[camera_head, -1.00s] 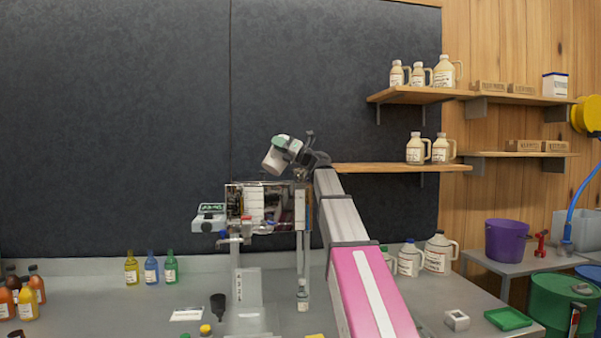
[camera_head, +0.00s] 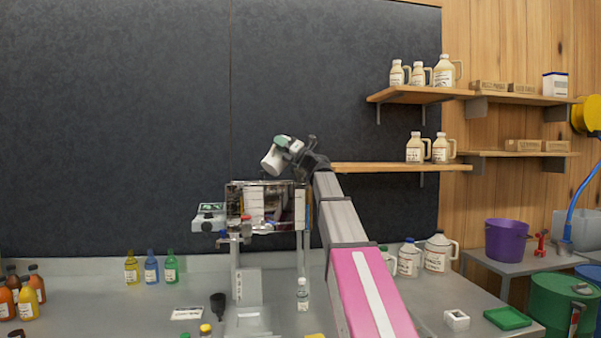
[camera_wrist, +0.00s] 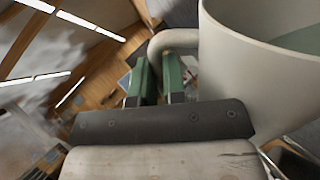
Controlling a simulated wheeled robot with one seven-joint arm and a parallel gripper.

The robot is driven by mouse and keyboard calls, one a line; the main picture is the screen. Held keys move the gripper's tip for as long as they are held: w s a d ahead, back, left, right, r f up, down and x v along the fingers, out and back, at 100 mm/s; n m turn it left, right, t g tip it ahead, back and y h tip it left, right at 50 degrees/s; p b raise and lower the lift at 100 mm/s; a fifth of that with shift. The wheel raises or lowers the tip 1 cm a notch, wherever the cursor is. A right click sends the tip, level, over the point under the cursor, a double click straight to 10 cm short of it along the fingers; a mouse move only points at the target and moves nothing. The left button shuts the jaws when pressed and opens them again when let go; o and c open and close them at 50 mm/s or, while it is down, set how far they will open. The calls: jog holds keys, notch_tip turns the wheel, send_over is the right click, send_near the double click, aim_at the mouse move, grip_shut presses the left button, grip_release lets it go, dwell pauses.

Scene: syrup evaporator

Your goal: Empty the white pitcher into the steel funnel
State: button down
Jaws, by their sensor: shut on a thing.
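The white pitcher (camera_head: 272,159) is tilted in the air above the shiny metal apparatus (camera_head: 267,203) in the head view. My gripper (camera_head: 290,146) is shut on it from the right. In the wrist view the pitcher (camera_wrist: 262,85) fills the right side, and the green-padded fingers of my gripper (camera_wrist: 157,78) close on its handle (camera_wrist: 172,38). A grey-green surface shows inside the pitcher's mouth; I cannot tell how much it holds. I cannot make out the steel funnel apart from the shiny apparatus below. No stream of liquid is visible.
A small dark funnel (camera_head: 218,304) stands on the bench. Coloured bottles (camera_head: 151,270) stand at the left, and white jugs (camera_head: 438,252) right of my arm. The lower wooden shelf (camera_head: 390,168) lies behind my arm. A green tray (camera_head: 507,318) lies at the bench's right.

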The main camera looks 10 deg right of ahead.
jog(key=shift+w+d+f+m+t, duration=0.15)
jog(key=shift+f+m+t, duration=0.1)
jog(key=shift+m+t, duration=0.3)
jog(key=shift+d+f+m+t, duration=0.15)
jog(key=shift+f+m+t, duration=0.15)
jog(key=shift+m, duration=0.35)
jog(key=shift+w+d+m+t+h+p, duration=0.15)
jog(key=shift+d+m+t+h+p, duration=0.1)
jog(key=shift+m+t, duration=0.4)
jog(key=shift+w+d+m+t+h+p, duration=0.1)
jog(key=shift+m+t+h+p, duration=0.15)
jog(key=shift+m+t, duration=0.4)
dwell(1.2)
jog(key=shift+w+d+r+m+t+h, duration=0.15)
jog(key=shift+d+r+m+t+h, duration=0.2)
jog(key=shift+m+t, duration=0.45)
jog(key=shift+w+d+r+m+t+h, duration=0.15)
jog(key=shift+r+m+t+h, duration=0.25)
jog(key=shift+m, duration=0.6)
dwell(0.7)
jog(key=shift+w+d+r+m+t+h+p, duration=0.15)
jog(key=shift+w+d+r+m+t+h, duration=0.1)
jog(key=shift+d+m+t+h, duration=0.35)
jog(key=shift+w+d+r+m+t+h+p, duration=0.2)
jog(key=shift+m+t, duration=0.15)
jog(key=shift+m, duration=0.45)
dwell(0.4)
